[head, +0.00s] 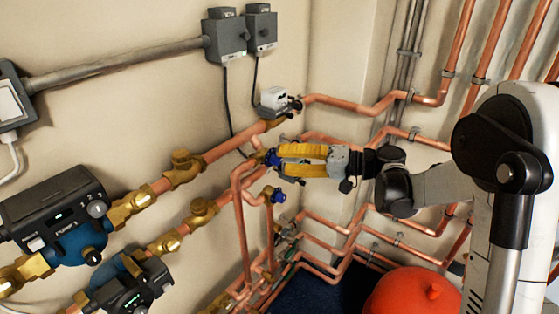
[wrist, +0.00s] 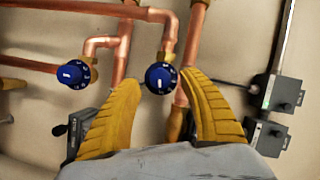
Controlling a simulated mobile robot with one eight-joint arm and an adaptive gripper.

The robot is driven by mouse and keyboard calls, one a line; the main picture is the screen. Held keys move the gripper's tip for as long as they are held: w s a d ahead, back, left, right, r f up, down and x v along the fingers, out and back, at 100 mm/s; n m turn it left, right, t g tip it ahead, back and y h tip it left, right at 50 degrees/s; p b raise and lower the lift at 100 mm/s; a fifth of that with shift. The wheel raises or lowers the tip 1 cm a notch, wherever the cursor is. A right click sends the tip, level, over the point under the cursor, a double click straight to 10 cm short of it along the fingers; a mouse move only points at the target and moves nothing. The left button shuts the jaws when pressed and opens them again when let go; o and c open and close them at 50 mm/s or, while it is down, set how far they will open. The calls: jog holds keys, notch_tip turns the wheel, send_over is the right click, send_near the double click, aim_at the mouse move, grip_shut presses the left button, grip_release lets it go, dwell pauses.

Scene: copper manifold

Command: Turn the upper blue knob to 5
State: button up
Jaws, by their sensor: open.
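The upper blue knob (head: 271,157) sits on a copper pipe fitting just beyond my fingertips in the head view. In the wrist view the upper blue knob (wrist: 160,77) lies between the tips of my two yellow fingers, with gaps on both sides. It has white marks on its rim and a white pointer; the digits are too small to read. My gripper (head: 284,160) is open and level, facing the knob, and holds nothing. The lower blue knob (head: 278,195) is below it, and shows at left in the wrist view (wrist: 73,74).
Copper pipes (head: 240,225) run close around the knobs. A white actuator (head: 274,98) is above. Two grey boxes (head: 226,38) hang on the wall. A black pump (head: 58,215) is at left, a red vessel (head: 410,295) below. Open space lies below my forearm.

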jog(key=v, duration=1)
